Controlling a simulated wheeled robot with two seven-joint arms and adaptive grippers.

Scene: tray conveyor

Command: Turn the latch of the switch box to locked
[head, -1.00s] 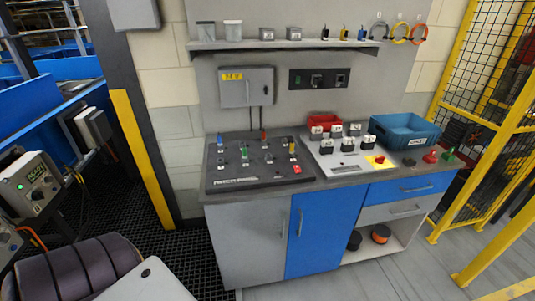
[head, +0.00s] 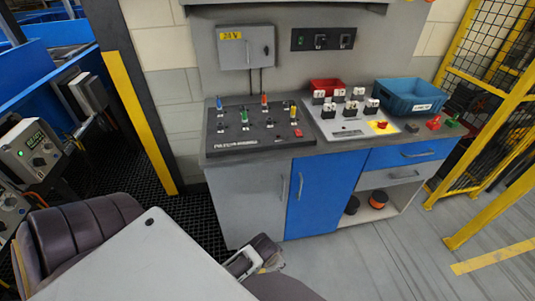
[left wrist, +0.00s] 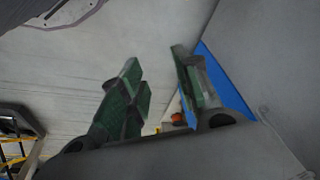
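A grey box (head: 246,47) with a yellow label hangs on the back wall above the workbench; it looks like the switch box. Its door is closed, and its latch is too small for me to tell how it is turned. My left gripper (head: 256,262) is low in front of the bench cabinet, well below and apart from the box. In the left wrist view its green-padded fingers (left wrist: 156,62) stand apart with nothing between them. My right gripper is not in view.
A black panel (head: 208,152) with small coloured levers and a lighter panel (head: 350,134) with switches lie on the bench. A blue bin (head: 425,108) stands at the right. A dark switch plate (head: 300,40) is on the wall. Yellow fencing (head: 470,130) bounds the right.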

